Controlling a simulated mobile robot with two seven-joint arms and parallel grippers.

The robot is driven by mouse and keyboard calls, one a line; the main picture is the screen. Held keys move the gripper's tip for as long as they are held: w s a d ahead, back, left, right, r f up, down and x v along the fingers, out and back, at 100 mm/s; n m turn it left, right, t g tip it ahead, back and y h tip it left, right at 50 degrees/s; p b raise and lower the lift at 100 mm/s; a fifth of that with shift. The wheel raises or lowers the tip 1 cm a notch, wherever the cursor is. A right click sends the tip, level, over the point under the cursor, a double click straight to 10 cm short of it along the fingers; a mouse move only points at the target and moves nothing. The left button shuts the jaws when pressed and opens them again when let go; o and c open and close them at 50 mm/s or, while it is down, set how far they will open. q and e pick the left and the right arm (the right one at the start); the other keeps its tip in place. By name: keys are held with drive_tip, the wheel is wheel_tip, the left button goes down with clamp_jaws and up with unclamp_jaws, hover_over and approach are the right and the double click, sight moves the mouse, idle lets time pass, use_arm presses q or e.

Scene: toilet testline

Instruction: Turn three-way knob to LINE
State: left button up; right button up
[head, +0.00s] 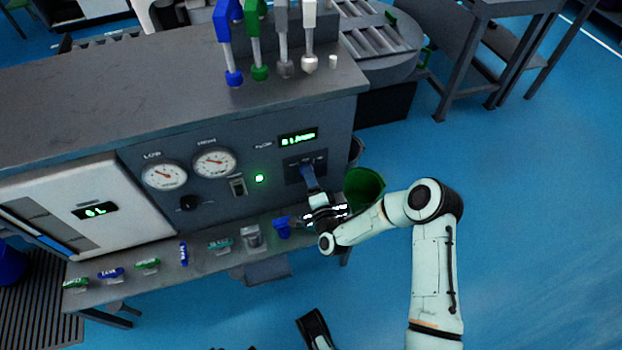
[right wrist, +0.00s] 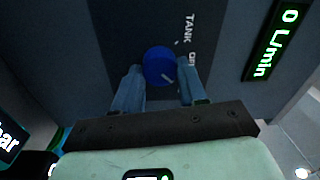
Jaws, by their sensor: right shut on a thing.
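The three-way knob (right wrist: 160,66) is a round blue knob on a dark panel in the right wrist view. A short white mark shows on its lower right part. The label TANK (right wrist: 188,28) and part of another label, partly covered by a finger, are beside it. My right gripper (right wrist: 160,80) has one finger on each side of the knob and is shut on it. In the head view my right gripper (head: 309,180) reaches the panel below the green display (head: 298,138) and mostly hides the knob. A dark piece at the bottom of the head view may be my left gripper (head: 313,327); its jaws are unclear.
Two round gauges (head: 214,163), a smaller black knob (head: 190,203) and a lit green lamp (head: 259,178) are left of my right gripper. A ledge (head: 205,262) with several small coloured parts runs below. A green bin (head: 363,188) stands right behind my right forearm.

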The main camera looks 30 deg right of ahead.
use_arm(q)
drive_tip(key=shift+w+r, duration=0.2)
use_arm(e)
drive_tip(key=shift+a+f+m, duration=0.1)
drive_tip(key=shift+a+m, duration=0.05)
drive_tip(key=shift+m, duration=0.55)
drive_tip(key=o, duration=1.1)
drive_tip(key=shift+c, duration=0.2)
use_arm(q)
drive_tip(key=shift+g, duration=0.5)
drive_tip(key=s, duration=0.1)
drive_tip(key=s+d+r+p, duration=0.2)
drive_tip(key=shift+s+r, duration=0.2)
use_arm(e)
drive_tip(key=v, duration=1.3)
drive_tip(key=shift+s, duration=0.25)
drive_tip(key=shift+a, duration=0.1)
